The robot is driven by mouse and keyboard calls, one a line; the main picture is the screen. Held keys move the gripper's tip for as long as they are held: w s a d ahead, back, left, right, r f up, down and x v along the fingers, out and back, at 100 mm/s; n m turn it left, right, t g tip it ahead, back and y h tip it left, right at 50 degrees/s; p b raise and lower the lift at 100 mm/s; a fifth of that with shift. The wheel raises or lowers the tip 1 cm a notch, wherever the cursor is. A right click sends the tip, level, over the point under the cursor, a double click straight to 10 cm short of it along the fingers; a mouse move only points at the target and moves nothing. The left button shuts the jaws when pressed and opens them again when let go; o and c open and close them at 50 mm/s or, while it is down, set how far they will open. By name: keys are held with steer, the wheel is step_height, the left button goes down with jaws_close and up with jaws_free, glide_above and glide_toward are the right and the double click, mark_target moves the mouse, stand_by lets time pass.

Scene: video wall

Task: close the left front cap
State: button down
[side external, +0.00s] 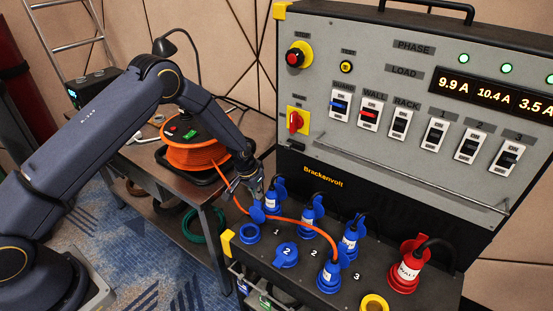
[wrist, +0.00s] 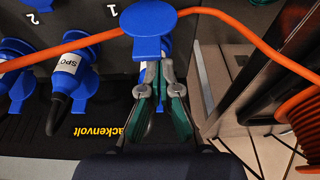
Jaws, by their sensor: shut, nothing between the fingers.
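The left front cap (side external: 257,212) is a round blue lid standing raised behind its open blue socket ring (side external: 249,233), beside the number 1. In the wrist view the cap (wrist: 150,20) shows large at the top centre. My gripper (side external: 257,193) is shut and empty. It points down just behind the cap, close to the back-left blue plug (side external: 272,200). In the wrist view the fingertips (wrist: 160,70) are together just below the cap. Whether they touch the cap or plug is unclear. The cap partly hides what lies behind it.
An orange cable (side external: 305,223) runs from the reel (side external: 192,155) past the cap to a front-right plug (side external: 328,275). A blue lid (side external: 285,255) covers the middle front socket. Blue plugs, a red plug (side external: 405,270) and the upright switch panel (side external: 400,90) stand behind and right.

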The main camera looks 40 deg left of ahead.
steer(key=shift+s+r+t, duration=0.1)
steer(key=shift+s+t, duration=0.4)
steer(key=shift+s, duration=0.2)
steer(key=shift+s+f+t, duration=1.45)
steer(key=shift+s+f, duration=0.3)
steer(key=shift+s, duration=0.35)
steer(key=shift+s+f+t, duration=1.5)
steer(key=shift+s+f, duration=0.3)
steer(key=shift+s, duration=0.35)
steer(key=shift+s+f+t, duration=1.45)
steer(key=shift+s+f, duration=0.3)
steer(key=shift+s, duration=0.35)
steer(key=shift+s, duration=0.15)
